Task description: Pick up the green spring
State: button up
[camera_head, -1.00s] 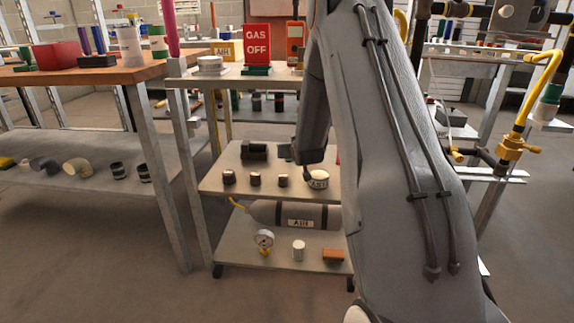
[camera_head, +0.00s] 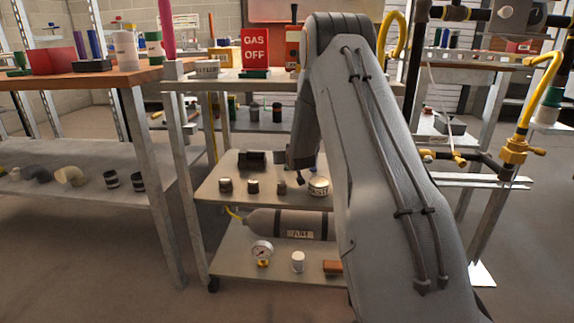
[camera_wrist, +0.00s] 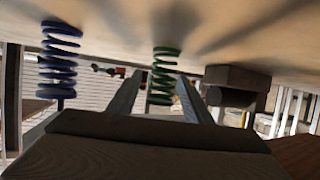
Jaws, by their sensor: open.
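The green spring (camera_wrist: 164,75) is near the middle of the wrist view, its coil axis upright in the picture. Its upper end meets a pale tan surface (camera_wrist: 215,30), so it seems to hang from it; the view may be upside down. I cannot make the spring out in the head view, where my arm hides part of the cart. My gripper (camera_head: 297,163) is open, a dark shape over the cart's middle shelf.
The cart's middle shelf (camera_head: 215,200) holds several small cylinders and a round tin (camera_head: 318,186). A red GAS OFF sign (camera_head: 255,48) stands above.

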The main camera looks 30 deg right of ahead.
jog(key=shift+c, duration=0.5)
jog(key=c, duration=1)
jog(key=shift+c, duration=0.3)
jog(key=shift+r, duration=0.25)
